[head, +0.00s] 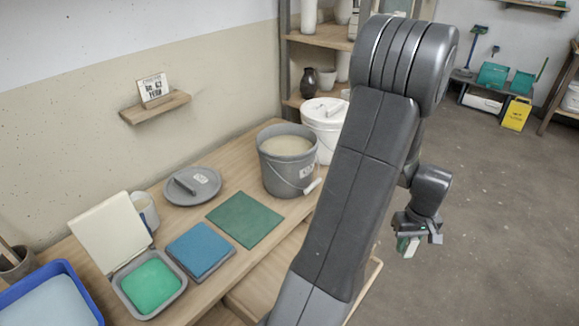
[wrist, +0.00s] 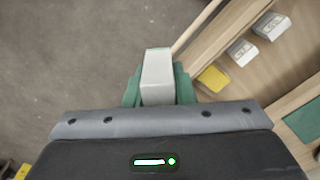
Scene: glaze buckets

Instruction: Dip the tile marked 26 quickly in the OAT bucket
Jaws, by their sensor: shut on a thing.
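My gripper (head: 408,240) hangs over the open floor, right of the bench. In the wrist view my gripper (wrist: 157,92) is shut on a pale tile (wrist: 157,72) between green finger pads. The tile is seen edge-on, so I cannot read a number on it. A grey open bucket (head: 271,172) with cream-coloured glaze stands at the far end of the bench, left of my arm and well apart from my gripper. Its label is too small to read. A white bucket (head: 318,134) with its lid on stands behind it, partly hidden by my arm.
A loose grey lid (head: 205,190), a green mat (head: 245,220), a blue pad (head: 199,249) and a tray with green (head: 180,293) lie on the bench. The wrist view shows two pale tiles (wrist: 241,52) and a yellow one (wrist: 212,78) on wood. The floor is clear around my gripper.

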